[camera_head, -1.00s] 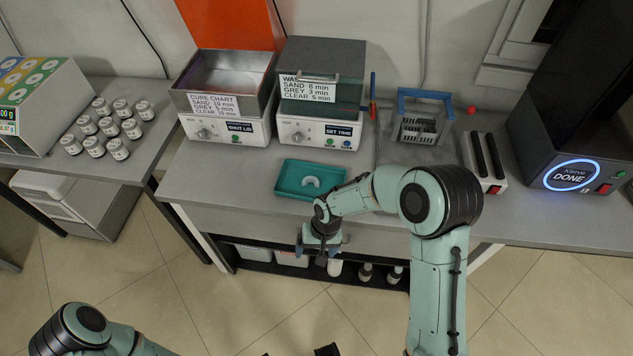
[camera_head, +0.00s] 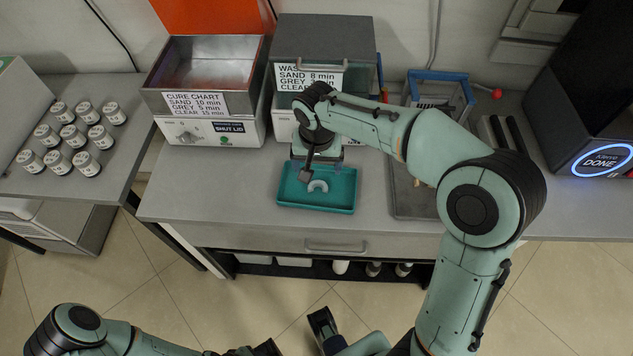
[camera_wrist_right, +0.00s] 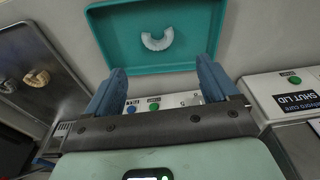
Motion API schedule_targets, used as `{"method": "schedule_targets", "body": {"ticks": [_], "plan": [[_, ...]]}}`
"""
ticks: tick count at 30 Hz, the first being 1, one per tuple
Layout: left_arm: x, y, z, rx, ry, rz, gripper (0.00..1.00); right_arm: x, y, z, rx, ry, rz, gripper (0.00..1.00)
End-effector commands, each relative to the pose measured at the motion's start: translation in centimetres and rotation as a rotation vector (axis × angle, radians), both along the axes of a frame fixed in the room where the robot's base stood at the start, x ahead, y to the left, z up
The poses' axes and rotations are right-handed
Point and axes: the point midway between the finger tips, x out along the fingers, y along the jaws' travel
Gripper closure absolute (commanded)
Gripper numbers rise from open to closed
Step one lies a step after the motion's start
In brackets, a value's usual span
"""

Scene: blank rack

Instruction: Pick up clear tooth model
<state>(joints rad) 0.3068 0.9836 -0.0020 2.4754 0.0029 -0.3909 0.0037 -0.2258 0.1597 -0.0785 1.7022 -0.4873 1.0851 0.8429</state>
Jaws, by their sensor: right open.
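The clear tooth model (camera_head: 318,186) is a pale, whitish arch lying in a teal tray (camera_head: 345,207) on the bench. In the right wrist view the model (camera_wrist_right: 157,40) lies just beyond the fingertips, near the middle of the gap, in the teal tray (camera_wrist_right: 112,45). My right gripper (camera_wrist_right: 163,70) is open and empty, its two blue fingers apart. In the head view my right gripper (camera_head: 306,172) hangs at the tray's back left, partly hidden by its own wrist. Parts of my left arm show at the bottom edge; its jaw state is unclear.
Behind the tray stand the wash unit (camera_head: 325,35) and the open cure unit (camera_head: 210,70). A metal tray (camera_head: 410,205) lies to the right; in the wrist view it holds a tan arch (camera_wrist_right: 37,78) and a paler one (camera_wrist_right: 10,86). Several jars (camera_head: 73,136) stand left.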

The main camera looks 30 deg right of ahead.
Motion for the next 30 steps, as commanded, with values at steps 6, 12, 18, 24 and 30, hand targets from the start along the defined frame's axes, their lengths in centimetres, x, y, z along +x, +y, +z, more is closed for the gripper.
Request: {"method": "schedule_targets", "body": {"ticks": [6, 12, 18, 24, 30], "plan": [[0.2, 0.0, -0.4, 0.001, -0.007, 0.001, 0.57, 0.3, -0.2, -3.3, -0.001, 0.002, 0.000, 0.13], [0.3, 0.0, -0.6, 0.002, -0.010, 0.002, 0.57, 0.3, -0.3, -4.8, -0.001, 0.003, 0.000, 0.13], [0.4, 0.0, -0.9, 0.003, -0.016, 0.003, 0.57, 0.4, -0.6, -7.8, 0.000, 0.004, 0.000, 0.13], [0.5, 0.0, -1.0, 0.003, -0.019, 0.004, 0.57, 0.5, -0.6, -8.9, 0.000, 0.000, 0.000, 0.13], [0.5, 0.0, -0.9, 0.003, -0.019, 0.004, 0.57, 0.5, -0.6, -8.8, 0.000, 0.000, 0.000, 0.23]]}}
